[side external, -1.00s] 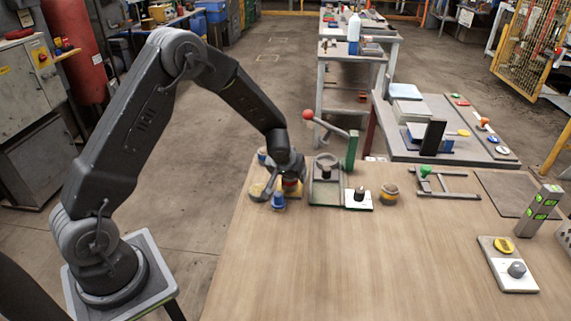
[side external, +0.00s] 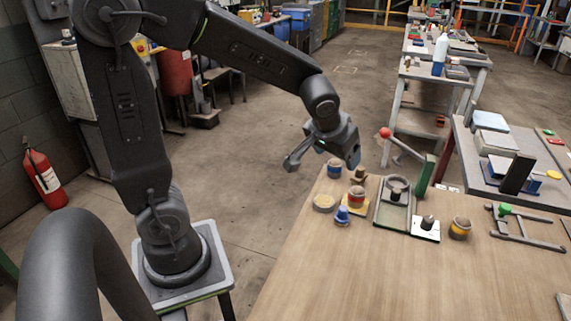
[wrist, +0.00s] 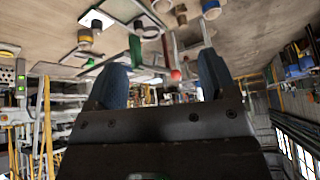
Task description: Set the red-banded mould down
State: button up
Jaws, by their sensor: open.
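The red-banded mould (side external: 356,197) stands upright on a yellow plate (side external: 364,209) at the far left of the wooden table in the side view. My gripper (side external: 352,157) is above and behind it, clear of it, tilted over the table's far left edge. In the wrist view my gripper (wrist: 163,60) shows two dark blue fingers spread apart, with nothing held between them.
To the right stand a red-ball lever press (side external: 395,194) and a yellow-brown mould (side external: 460,228). The table's front is clear.

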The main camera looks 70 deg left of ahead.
jog(key=s+d+r+m+h, duration=0.1)
jog(key=s+d+r+m, duration=0.1)
jog(key=s, duration=0.6)
jog(key=s+d+r+m+h, duration=0.1)
jog(key=s+d+r+m, duration=0.1)
jog(key=s, duration=0.6)
jog(key=shift+d+r+h, duration=0.4)
jog(key=shift+d+r, duration=0.3)
jog(key=shift+d, duration=0.55)
jog(key=shift+s, duration=0.1)
